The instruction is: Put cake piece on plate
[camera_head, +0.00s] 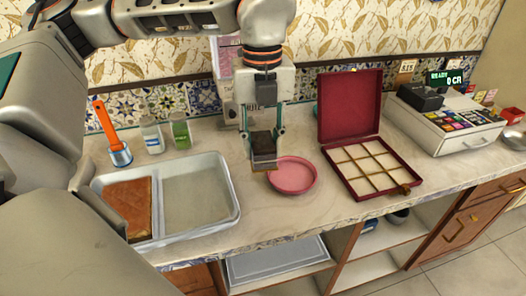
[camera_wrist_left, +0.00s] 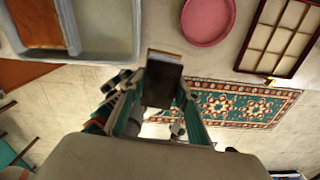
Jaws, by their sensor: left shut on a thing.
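My left gripper (camera_head: 264,135) is shut on a dark brown cake piece (camera_head: 264,150) with a lighter lower edge. It holds the piece above the counter, by the left edge of a round pink plate (camera_head: 296,174) in the head view. In the left wrist view, the cake piece (camera_wrist_left: 162,82) sits between the fingers of my left gripper (camera_wrist_left: 163,95). There the plate (camera_wrist_left: 208,22) lies up and to the right, apart from the piece. The plate looks empty. My right gripper is not in view.
A metal tray (camera_head: 231,207) with a brown cake slab (camera_head: 129,207) stands at the left. An open red box (camera_head: 348,110) with compartments stands right of the plate. Jars (camera_head: 152,136), an orange-handled tool (camera_head: 107,125) and a cash register (camera_head: 450,125) are also on the counter.

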